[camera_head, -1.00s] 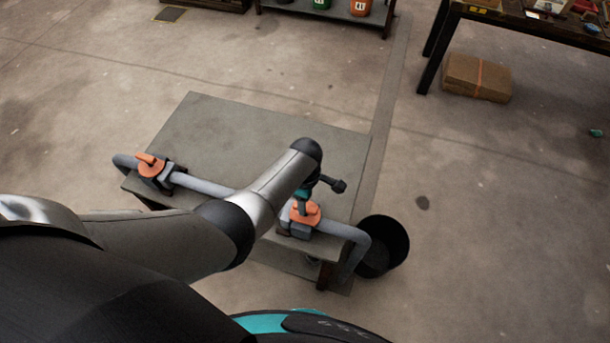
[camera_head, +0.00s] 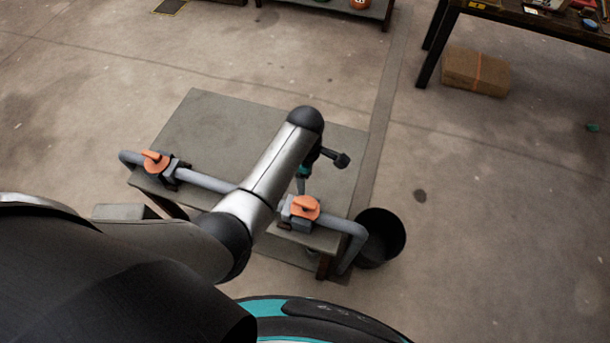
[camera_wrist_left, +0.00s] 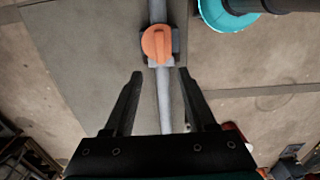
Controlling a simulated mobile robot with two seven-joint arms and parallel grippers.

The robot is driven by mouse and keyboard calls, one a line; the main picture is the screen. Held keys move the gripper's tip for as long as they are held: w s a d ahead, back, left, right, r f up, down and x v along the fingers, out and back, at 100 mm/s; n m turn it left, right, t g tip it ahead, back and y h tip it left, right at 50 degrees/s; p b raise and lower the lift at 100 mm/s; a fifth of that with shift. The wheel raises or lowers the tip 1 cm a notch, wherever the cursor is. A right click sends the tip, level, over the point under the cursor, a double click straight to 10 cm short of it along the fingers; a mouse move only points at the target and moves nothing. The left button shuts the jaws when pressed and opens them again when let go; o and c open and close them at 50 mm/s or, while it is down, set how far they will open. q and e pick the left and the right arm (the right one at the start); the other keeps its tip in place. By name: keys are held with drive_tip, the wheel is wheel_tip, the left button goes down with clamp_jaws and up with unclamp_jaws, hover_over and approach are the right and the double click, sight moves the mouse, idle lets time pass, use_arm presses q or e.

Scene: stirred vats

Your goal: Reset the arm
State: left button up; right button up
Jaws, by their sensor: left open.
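My left arm comes in from the left over a low grey table (camera_head: 215,125). Beyond the fingertips is an orange valve handle (camera_wrist_left: 156,43) on a grey pipe (camera_wrist_left: 164,100), apart from the fingers. In the head view the pipe runs along the table's near edge with a left orange valve (camera_head: 156,162) and a right orange valve (camera_head: 304,207). My right gripper is not in view.
A black bucket (camera_head: 379,238) stands on the floor right of the table. A cardboard box (camera_head: 475,73) lies below a workbench (camera_head: 560,25) at the upper right. A shelf (camera_head: 340,8) is at the top.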

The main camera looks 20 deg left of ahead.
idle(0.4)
use_arm(q)
drive_tip(key=s+a+r+m+t, duration=0.2)
drive_tip(key=s+r+m, duration=0.5)
drive_tip(key=s+m, duration=0.25)
drive_tip(key=s+a+r+m+t, duration=0.25)
drive_tip(key=s+r+m, duration=0.35)
drive_tip(key=s+m, duration=0.3)
wheel_tip(320, 180, down, 30)
drive_tip(key=f+m+g+b, duration=0.1)
drive_tip(key=m+g+b, duration=0.1)
drive_tip(key=b, duration=0.9)
drive_tip(key=s+a+f+b, duration=0.1)
drive_tip(key=s+f+b, duration=0.4)
drive_tip(key=f, duration=0.8)
drive_tip(key=s+a+f+g+b, duration=0.1)
drive_tip(key=s+a+f+b, duration=0.1)
drive_tip(key=s+f+b, duration=0.4)
drive_tip(key=s+f, duration=0.5)
drive_tip(key=f, duration=0.2)
drive_tip(key=shift+s+f, duration=0.3)
drive_tip(key=shift+s, duration=0.05)
